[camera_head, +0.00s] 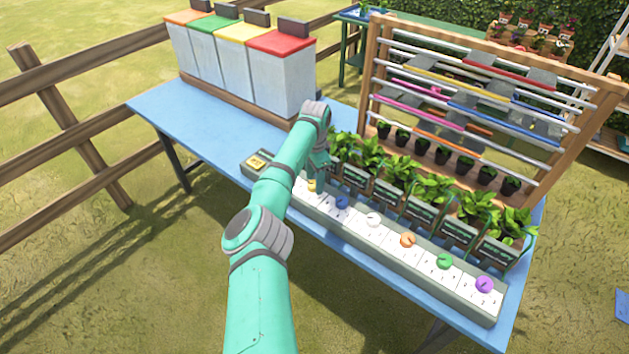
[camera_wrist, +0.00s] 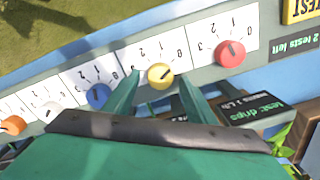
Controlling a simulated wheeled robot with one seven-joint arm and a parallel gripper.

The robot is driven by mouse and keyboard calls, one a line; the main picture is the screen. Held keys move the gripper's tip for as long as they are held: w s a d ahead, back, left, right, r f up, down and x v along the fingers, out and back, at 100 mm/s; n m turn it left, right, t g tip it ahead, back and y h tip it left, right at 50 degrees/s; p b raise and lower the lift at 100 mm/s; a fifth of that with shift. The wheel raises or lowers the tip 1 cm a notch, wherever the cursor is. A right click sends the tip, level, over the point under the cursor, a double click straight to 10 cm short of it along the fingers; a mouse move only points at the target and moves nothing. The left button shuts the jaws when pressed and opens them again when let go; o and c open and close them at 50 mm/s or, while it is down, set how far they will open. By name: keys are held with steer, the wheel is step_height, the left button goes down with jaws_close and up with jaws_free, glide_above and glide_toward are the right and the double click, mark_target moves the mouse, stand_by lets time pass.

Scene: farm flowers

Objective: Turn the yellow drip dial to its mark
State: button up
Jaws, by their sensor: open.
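The yellow dial (camera_wrist: 160,76) sits on a white scale plate with numbers and tick marks in the wrist view. A dark pointer line runs slantwise across its face. In the head view only a bit of the yellow dial (camera_head: 311,186) shows beside my arm. My gripper (camera_wrist: 158,80) is open, with one green finger on each side of the yellow dial. I cannot tell whether either finger touches it. In the head view my gripper (camera_head: 320,180) is low over the dial strip, its fingertips partly hidden.
A red dial (camera_wrist: 230,54) and a blue dial (camera_wrist: 98,96) flank the yellow one. Orange (camera_head: 407,240), green (camera_head: 444,261) and purple (camera_head: 485,284) dials continue along the strip. Leafy potted plants (camera_head: 418,199) stand close behind. A yellow TEST button (camera_head: 257,162) is at the strip's left end.

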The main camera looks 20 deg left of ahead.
steer(key=shift+f, duration=0.35)
steer(key=shift+c, duration=0.6)
steer(key=c, duration=0.9)
